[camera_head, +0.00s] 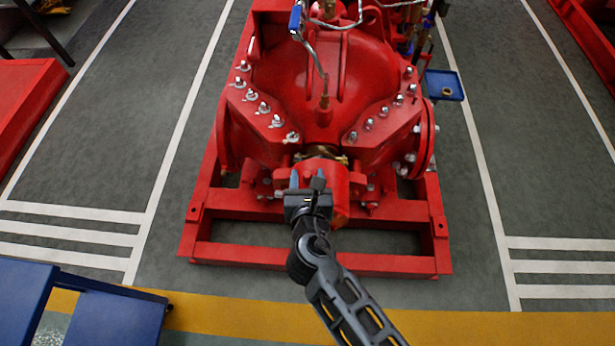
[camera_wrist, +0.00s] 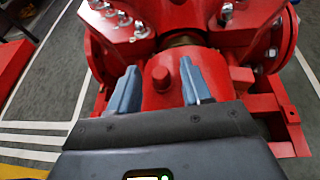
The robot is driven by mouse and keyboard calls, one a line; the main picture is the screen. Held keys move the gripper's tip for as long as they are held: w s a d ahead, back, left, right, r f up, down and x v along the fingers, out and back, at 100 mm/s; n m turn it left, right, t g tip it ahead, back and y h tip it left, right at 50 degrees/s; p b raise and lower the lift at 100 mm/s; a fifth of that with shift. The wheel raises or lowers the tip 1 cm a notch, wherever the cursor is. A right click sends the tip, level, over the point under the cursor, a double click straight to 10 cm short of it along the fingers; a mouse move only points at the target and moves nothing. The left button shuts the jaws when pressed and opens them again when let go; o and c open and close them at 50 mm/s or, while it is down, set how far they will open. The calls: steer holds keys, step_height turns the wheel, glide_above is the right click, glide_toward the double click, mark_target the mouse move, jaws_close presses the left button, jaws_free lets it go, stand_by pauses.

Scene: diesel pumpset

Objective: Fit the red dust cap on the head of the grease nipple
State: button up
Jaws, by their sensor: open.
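A small red cap-like piece (camera_wrist: 162,77) stands upright on top of the red bearing housing (camera_wrist: 158,98) in the wrist view. It looks like the red dust cap; no bare grease nipple shows, and whether a nipple is under it I cannot tell. My gripper (camera_wrist: 160,76) is open. Its blue-grey fingers are on either side of the red piece, with a visible gap on both sides. In the head view my gripper (camera_head: 307,178) is over the front end of the red pump, hiding part of the housing (camera_head: 340,190).
The red pump casing (camera_head: 325,80) with several bolts rises behind my gripper. The red base frame (camera_head: 300,257) surrounds the housing. A blue tray (camera_head: 444,84) with a small ring-like part is at the right. A blue surface (camera_head: 110,310) is at lower left.

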steer(key=v, duration=0.7)
steer(key=shift+s+p, duration=0.3)
steer(key=shift+s, duration=0.05)
steer(key=shift+r, duration=0.15)
steer(key=s+d+m+g+y, duration=0.2)
steer(key=s+d+m, duration=1.1)
steer(key=s+m, duration=0.3)
steer(key=s+d+r+m+t+h, duration=0.1)
steer(key=s+d+r+m, duration=0.3)
steer(key=r+m, duration=0.6)
steer(key=s+d+r+m+t+h, duration=0.1)
steer(key=s+d+r+m+t, duration=0.1)
steer(key=s+d+r+m, duration=0.3)
steer(key=s+r+m, duration=0.3)
steer(key=r+m, duration=0.2)
steer(key=shift+s+d+r+m+h, duration=0.2)
steer(key=shift+m+h, duration=0.1)
steer(key=shift+h, duration=0.1)
steer(key=shift+c, duration=0.4)
